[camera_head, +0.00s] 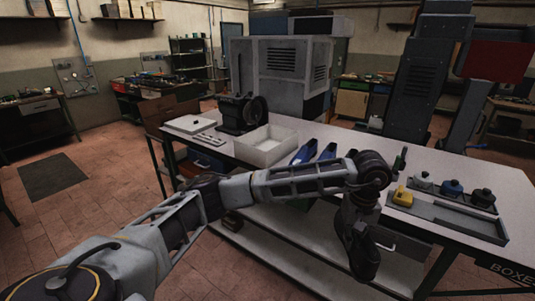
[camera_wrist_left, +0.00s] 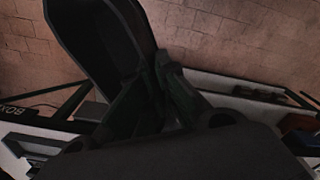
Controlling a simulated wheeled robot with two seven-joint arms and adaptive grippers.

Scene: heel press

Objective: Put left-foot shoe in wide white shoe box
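The white open box (camera_head: 265,145) stands on the table's left half and looks empty. Two blue shoe-like things (camera_head: 316,152) lie side by side just right of it; which foot each fits I cannot tell. My left gripper (camera_head: 362,225) hangs low at the table's front edge, pointing down. In the left wrist view its fingers (camera_wrist_left: 165,80) are close together at the edge of a long dark shoe-shaped thing (camera_wrist_left: 105,40), which seems held. It hangs below the gripper in the head view (camera_head: 364,262). My right gripper is out of view.
A flat white lid or box (camera_head: 190,124) and a dark machine (camera_head: 243,112) stand at the table's left end. The table's middle (camera_head: 400,160) is partly clear. A shelf (camera_head: 300,262) runs underneath.

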